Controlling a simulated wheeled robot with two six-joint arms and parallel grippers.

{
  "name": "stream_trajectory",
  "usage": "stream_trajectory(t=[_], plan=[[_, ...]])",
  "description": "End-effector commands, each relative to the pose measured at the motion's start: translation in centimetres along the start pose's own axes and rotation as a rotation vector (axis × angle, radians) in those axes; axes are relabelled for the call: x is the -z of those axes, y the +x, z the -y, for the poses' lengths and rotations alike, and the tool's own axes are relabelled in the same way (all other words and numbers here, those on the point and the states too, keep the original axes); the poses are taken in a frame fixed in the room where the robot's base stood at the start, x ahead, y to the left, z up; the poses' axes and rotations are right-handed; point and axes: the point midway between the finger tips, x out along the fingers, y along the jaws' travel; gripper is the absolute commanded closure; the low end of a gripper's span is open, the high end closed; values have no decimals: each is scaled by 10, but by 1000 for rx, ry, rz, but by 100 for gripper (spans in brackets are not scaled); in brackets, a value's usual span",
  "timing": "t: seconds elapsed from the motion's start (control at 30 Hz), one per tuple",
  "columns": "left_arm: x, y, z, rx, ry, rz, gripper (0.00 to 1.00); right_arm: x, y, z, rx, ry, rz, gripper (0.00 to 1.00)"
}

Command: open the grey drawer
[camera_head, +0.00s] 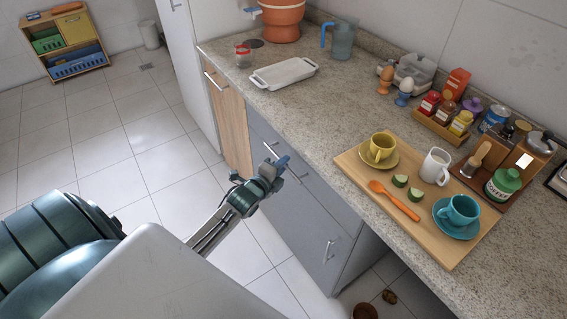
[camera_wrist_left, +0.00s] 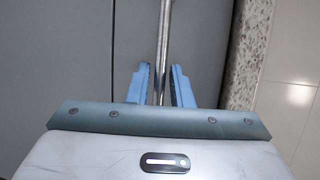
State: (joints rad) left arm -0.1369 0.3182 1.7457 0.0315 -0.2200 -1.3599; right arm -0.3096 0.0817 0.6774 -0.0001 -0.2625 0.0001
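The grey drawer (camera_head: 318,200) is in the upper part of the grey cabinet below the counter, and its front looks flush with the cabinet. My left gripper (camera_head: 283,162) is at the drawer front, covering part of its metal handle. In the left wrist view, the handle bar (camera_wrist_left: 163,40) runs between the two blue fingertips of the left gripper (camera_wrist_left: 160,75). The fingers are apart, with narrow gaps visible on both sides of the bar. My right gripper is in neither view.
The speckled counter (camera_head: 310,120) overhangs just above the drawer. It carries a wooden board (camera_head: 440,252) with cups and a white tray (camera_head: 283,73). A grey door with its own handle (camera_head: 328,250) is below. The tiled floor (camera_head: 150,150) in front is clear.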

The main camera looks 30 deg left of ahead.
Motion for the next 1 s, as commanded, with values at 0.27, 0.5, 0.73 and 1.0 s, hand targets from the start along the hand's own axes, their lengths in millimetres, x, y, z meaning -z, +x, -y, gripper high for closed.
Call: stream_trajectory(t=[0.27,0.5,0.73,1.0], plan=[[0,7,0,0,-1,0,81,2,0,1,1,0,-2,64],[0,7,0,0,-1,0,100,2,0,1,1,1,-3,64],[0,7,0,0,-1,0,100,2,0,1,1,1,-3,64],[0,7,-1,-2,-1,0,100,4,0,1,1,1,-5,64]])
